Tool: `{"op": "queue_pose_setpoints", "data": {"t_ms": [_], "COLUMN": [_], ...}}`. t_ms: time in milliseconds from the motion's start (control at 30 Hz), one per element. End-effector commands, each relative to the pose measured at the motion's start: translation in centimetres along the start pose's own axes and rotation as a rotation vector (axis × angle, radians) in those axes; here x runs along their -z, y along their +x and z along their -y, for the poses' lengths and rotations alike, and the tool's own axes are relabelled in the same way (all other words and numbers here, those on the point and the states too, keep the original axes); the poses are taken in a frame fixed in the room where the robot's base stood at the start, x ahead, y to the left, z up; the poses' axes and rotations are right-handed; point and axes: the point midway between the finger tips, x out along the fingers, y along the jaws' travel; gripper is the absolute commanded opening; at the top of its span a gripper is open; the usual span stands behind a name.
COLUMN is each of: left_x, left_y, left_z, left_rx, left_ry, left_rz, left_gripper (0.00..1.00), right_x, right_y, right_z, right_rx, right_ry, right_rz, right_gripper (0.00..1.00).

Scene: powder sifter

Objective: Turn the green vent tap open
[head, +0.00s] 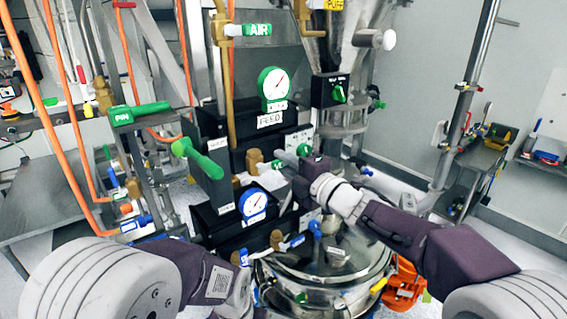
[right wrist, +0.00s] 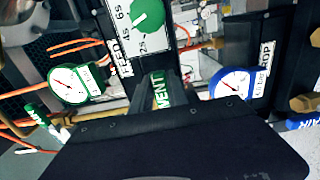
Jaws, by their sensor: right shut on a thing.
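The brass valve body (head: 254,160) is left of the gripper. My left forearm (head: 205,272) comes in at the lower left; its fingers cannot be made out clearly.
A green-rimmed gauge (head: 274,83) is above the tap and a blue-rimmed gauge (head: 253,204) below left. Other green taps are AIR (head: 257,29), PIN (head: 138,112) and a tilted one (head: 199,160). A blue-tipped tap (head: 300,238) and a steel vessel (head: 335,265) are below.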

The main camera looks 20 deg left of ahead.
Motion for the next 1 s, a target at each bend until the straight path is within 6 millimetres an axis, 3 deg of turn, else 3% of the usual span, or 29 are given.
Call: {"op": "queue_pose_setpoints", "data": {"t_ms": [633,1000], "left_x": [0.0,-0.3], "left_y": [0.3,2.5], "left_z": [0.0,0.1], "left_rx": [0.0,0.0], "left_ry": [0.0,0.0], "left_rz": [0.0,0.0], "left_gripper": [0.36,0.36], "right_x": [0.2,0.3], "right_y": [0.0,0.1], "right_z": [-0.2,-1.2], "right_rx": [-0.004,-0.006], "right_ry": [-0.024,-0.26], "right_rz": [-0.004,-0.004], "right_gripper": [0.0,0.0]}}
